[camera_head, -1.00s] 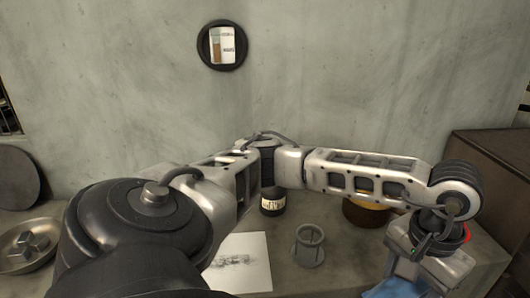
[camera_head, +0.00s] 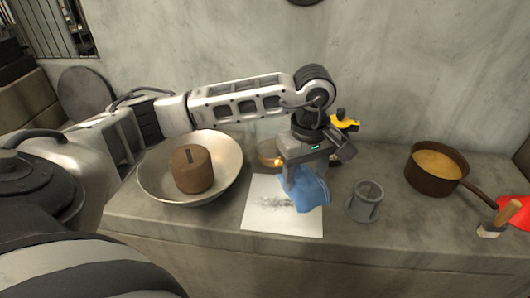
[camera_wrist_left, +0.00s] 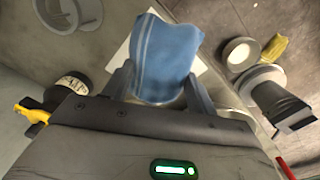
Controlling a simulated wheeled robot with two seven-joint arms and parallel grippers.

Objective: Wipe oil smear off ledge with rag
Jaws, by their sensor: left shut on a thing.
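My left gripper (camera_head: 303,170) is shut on a blue rag (camera_head: 309,190), which hangs below the fingers. The rag is over the right part of a white sheet (camera_head: 262,225) on the grey concrete ledge (camera_head: 180,232). A dark grey smear (camera_head: 273,201) shows on the sheet, just left of the rag; the rag may hide part of it. I cannot tell whether the rag touches the sheet. In the left wrist view the rag (camera_wrist_left: 165,55) is between the two fingers, with the sheet partly behind it. My right gripper is not in view.
A pale bowl (camera_head: 225,150) with a brown weight (camera_head: 192,170) stands left of the sheet. A grey cup-like holder (camera_head: 366,203) is close on the right. A yellow-topped item (camera_head: 346,122) is behind the gripper.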

